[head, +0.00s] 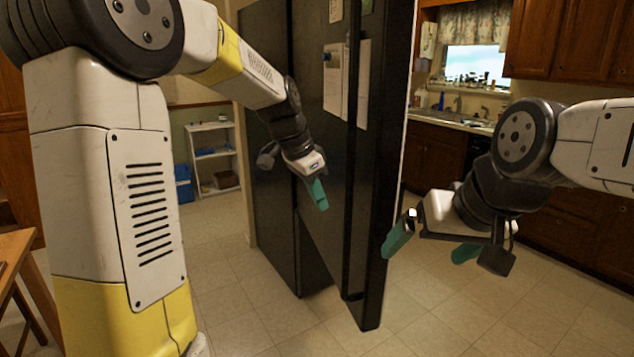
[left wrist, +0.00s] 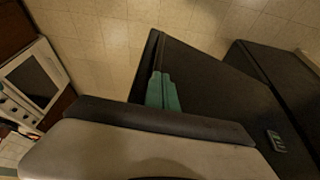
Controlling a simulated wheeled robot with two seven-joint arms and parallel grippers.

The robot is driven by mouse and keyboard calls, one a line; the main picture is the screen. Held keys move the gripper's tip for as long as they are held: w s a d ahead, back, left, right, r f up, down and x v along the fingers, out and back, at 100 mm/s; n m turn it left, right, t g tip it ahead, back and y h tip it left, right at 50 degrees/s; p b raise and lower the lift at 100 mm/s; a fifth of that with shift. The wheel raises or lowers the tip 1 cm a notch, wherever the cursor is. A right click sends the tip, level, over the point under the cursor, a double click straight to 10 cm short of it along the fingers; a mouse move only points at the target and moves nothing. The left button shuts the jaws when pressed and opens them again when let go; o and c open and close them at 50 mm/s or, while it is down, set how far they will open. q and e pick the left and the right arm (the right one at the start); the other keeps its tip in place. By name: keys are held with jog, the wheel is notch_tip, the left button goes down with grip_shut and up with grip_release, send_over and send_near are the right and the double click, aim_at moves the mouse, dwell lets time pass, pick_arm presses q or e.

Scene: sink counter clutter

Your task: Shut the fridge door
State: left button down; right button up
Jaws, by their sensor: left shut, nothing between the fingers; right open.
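The black fridge (head: 270,190) stands in the middle of the head view. Its door (head: 365,190) is open, swung out toward me, with papers stuck on its face. My left gripper (head: 318,195) is shut and empty, fingers pointing down in front of the door's papered face. In the left wrist view the shut fingers (left wrist: 162,92) overlap a dark door panel (left wrist: 215,85); I cannot tell whether they touch it. My right gripper (head: 430,246) is open and empty, to the right of the door's free edge. The fridge interior is hidden.
Tiled floor (head: 440,315) is clear around the door. A white shelf (head: 213,155) and a blue bin (head: 183,185) stand behind at left. A wooden table (head: 15,245) is at the left edge. A counter with a sink (head: 455,118) lies behind at right.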

pick_arm(q)
jog(key=shift+w+d+f, duration=0.25)
jog(key=shift+w+d, duration=0.15)
jog(key=shift+d, duration=0.25)
jog(key=shift+w+d+f, duration=0.3)
jog(key=shift+w+d, duration=0.15)
jog(key=shift+d, duration=0.2)
jog(key=shift+w+d+f, duration=0.25)
jog(key=shift+w+d, duration=0.15)
jog(key=shift+d, duration=0.25)
